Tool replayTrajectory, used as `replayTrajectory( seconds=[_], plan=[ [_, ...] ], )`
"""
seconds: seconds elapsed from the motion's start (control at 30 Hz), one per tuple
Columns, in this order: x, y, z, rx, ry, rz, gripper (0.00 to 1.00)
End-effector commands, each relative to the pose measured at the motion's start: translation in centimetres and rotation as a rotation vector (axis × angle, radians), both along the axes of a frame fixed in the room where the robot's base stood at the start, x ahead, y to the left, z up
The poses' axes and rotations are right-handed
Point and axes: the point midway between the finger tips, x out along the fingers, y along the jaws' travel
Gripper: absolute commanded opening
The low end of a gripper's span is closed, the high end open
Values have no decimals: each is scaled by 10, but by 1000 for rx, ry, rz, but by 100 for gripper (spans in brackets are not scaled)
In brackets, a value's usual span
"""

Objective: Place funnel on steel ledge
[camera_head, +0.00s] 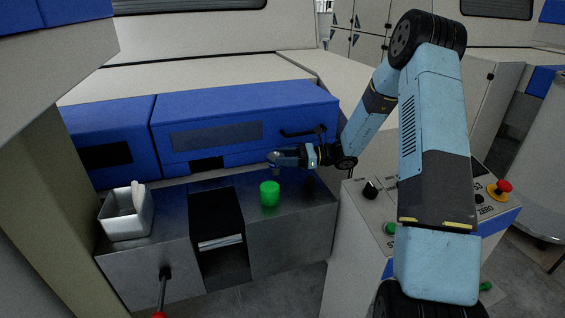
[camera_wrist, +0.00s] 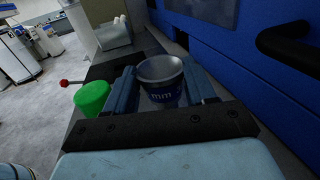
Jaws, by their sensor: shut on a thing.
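My gripper (camera_head: 275,156) is shut on a grey, wide-mouthed, tapering piece with a blue band, which I take to be the funnel (camera_wrist: 162,80). In the wrist view it sits upright between both fingers (camera_wrist: 163,92), its round mouth facing up.
The green cup (camera_head: 269,193) stands close in front; it also shows in the wrist view (camera_wrist: 92,98). A metal bin (camera_head: 127,226) stands at the far left. A blue panel with a black handle (camera_head: 300,133) rises behind the ledge.

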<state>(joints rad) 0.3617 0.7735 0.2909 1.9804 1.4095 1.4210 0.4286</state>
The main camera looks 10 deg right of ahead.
Motion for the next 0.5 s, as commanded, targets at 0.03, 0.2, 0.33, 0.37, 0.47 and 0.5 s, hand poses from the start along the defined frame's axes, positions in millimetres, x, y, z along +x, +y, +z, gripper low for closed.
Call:
replayTrajectory(
  seconds=[0.03,0.2,0.33,0.37,0.47,0.5],
  plan=[
    [0,1,-8,1,4,1,14],
    [0,1,-18,0,0,0,14],
    [0,1,-18,0,0,1,14],
    [0,1,-18,0,0,1,14],
    [0,1,-19,0,1,1,14],
    [-1,1,-20,0,1,1,14]
  ],
)
